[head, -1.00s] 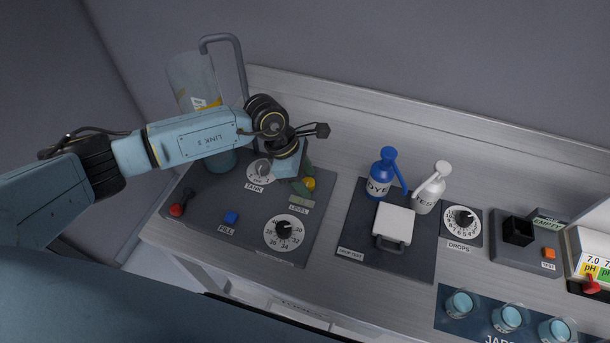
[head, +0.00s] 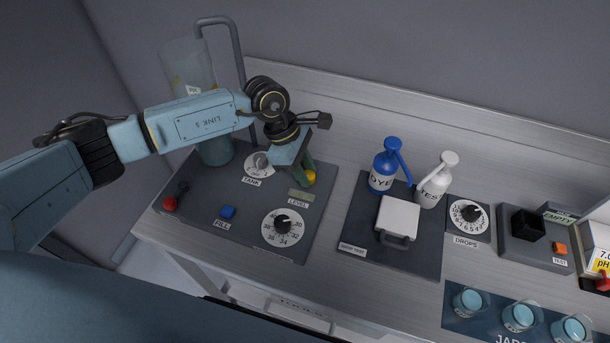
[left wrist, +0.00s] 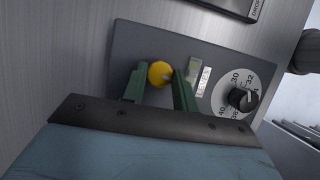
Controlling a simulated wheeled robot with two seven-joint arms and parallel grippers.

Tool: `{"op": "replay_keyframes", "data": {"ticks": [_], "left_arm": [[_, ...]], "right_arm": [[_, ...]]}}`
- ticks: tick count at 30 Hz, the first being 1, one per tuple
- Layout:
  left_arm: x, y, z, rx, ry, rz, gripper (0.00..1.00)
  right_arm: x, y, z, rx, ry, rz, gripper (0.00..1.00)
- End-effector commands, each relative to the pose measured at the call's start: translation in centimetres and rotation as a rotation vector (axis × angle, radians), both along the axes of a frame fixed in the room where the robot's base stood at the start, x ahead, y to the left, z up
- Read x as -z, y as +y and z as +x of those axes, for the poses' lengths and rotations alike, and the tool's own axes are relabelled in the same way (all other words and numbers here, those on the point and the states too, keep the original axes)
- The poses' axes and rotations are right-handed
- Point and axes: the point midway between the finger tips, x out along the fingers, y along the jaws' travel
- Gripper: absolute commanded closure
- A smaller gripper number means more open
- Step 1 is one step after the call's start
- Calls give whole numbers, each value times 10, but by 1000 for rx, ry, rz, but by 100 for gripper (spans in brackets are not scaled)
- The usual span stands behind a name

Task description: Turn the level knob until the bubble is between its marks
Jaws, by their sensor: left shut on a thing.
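The yellow level knob (head: 310,178) sits on the dark panel (head: 245,215) behind the LEVEL label. In the left wrist view the knob (left wrist: 160,74) is between the two green fingers of my left gripper (left wrist: 160,84), which is shut on it. In the head view my left gripper (head: 304,172) comes down over the knob and partly hides it. The pale green level vial (head: 301,195) lies just in front of the knob. It also shows in the left wrist view (left wrist: 194,68). The bubble and its marks are too small to make out. My right gripper is not in view.
The panel also bears a TANK dial (head: 258,164), a numbered dial (head: 283,227), a blue FILL button (head: 228,212) and a red-ended lever (head: 171,203). A clear tank (head: 190,70) stands behind. Right are a blue DYE bottle (head: 384,168) and a white bottle (head: 435,182).

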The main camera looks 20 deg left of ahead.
Motion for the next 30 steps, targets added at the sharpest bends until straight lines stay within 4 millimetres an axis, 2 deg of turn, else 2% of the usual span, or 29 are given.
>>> {"op": "replay_keyframes", "data": {"ticks": [3, 13, 14, 18, 26, 30], "left_arm": [[1, 0, 1, 35, -4, 0, 94], [-1, 0, 1, 46, -3, -1, 94], [-1, 0, 1, 45, -3, -1, 70], [-1, 0, 1, 45, -3, -1, 52], [-1, 0, 0, 46, -2, -1, 50], [-7, 3, 1, 45, -2, 0, 50]], "right_arm": [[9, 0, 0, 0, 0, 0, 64], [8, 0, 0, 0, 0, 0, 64], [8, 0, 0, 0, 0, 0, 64], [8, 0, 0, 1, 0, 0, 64], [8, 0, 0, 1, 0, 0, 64], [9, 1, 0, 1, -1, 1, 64]]}}
